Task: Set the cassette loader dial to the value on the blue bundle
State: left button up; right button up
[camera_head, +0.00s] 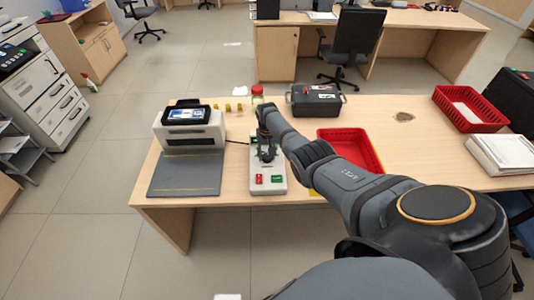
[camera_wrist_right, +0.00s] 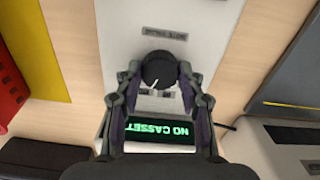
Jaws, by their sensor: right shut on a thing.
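The cassette loader (camera_head: 256,185) is a pale narrow unit near the table's front edge, with a red and a green button. In the right wrist view its pale panel (camera_wrist_right: 120,40) carries a round black dial (camera_wrist_right: 158,70) with a white pointer line. A dark display (camera_wrist_right: 160,133) shows green text reading "NO CASSET", cut off by the finger. My right gripper (camera_head: 266,153) is over the loader. Its fingertips, also seen in the right wrist view (camera_wrist_right: 160,80), are shut on the dial's sides. I cannot make out a blue bundle. My left gripper is not in view.
A pale machine with a screen (camera_head: 186,114) and a grey mat (camera_head: 185,175) stand left of the loader. Small yellow items (camera_head: 228,107), a red-lidded jar (camera_head: 257,95) and a black case (camera_head: 316,101) are behind. A red tray (camera_head: 368,150) lies right, partly behind my arm.

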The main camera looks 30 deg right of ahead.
aim_at(267, 156)
jog(key=m, duration=0.3)
jog(key=shift+r+m, duration=0.1)
jog(key=shift+m, duration=0.2)
jog(key=shift+w+m+p, duration=0.1)
jog(key=shift+m+p, duration=0.25)
jog(key=shift+m, duration=1.55)
jog(key=o, duration=1.2)
notch_tip(267, 156, up, 12)
jog(key=shift+f, duration=0.1)
